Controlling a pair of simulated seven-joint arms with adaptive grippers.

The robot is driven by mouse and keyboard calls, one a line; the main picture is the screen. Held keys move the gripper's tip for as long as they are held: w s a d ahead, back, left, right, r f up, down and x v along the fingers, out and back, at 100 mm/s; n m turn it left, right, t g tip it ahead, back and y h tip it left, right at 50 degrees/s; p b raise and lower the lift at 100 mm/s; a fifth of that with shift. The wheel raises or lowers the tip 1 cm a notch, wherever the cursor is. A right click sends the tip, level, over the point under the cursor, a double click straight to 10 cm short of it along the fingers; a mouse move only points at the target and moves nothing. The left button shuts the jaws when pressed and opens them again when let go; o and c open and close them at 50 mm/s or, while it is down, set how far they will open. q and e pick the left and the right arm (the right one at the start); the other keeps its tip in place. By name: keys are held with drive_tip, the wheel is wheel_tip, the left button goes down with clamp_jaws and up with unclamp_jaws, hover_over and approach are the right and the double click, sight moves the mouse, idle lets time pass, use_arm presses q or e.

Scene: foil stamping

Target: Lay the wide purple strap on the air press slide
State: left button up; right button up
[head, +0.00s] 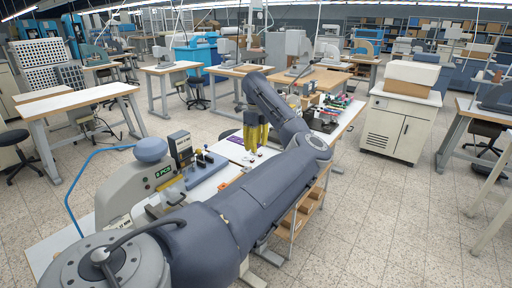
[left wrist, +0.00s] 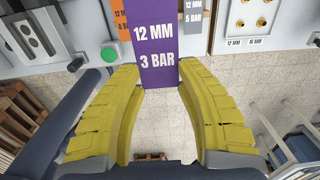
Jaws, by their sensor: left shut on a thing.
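The wide purple strap (left wrist: 157,45), printed "12 MM 3 BAR", lies between the yellow fingertips of my left gripper (left wrist: 160,72). The fingers are apart at the strap's width and shut on its side edges. Its near end sticks out past the bench edge, over the floor. In the head view the strap (head: 236,140) shows beside my left gripper (head: 255,148), which points down over the bench. A grey press (head: 136,188) with a green-lit display stands on the near left of the bench. I cannot tell which part is its slide. My right gripper is not in view.
In the left wrist view, a slotted metal part (left wrist: 36,32) and a green button (left wrist: 110,53) are at the left. A white panel with brass pieces (left wrist: 240,24) is at the right. Small tools (head: 325,112) crowd the bench's far end. Floor is open to the right.

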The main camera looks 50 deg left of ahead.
use_arm(q)
drive_tip(key=shift+r, duration=0.15)
drive_tip(key=shift+r, duration=1.35)
drive_tip(key=shift+r, duration=0.15)
drive_tip(key=shift+r, duration=1.35)
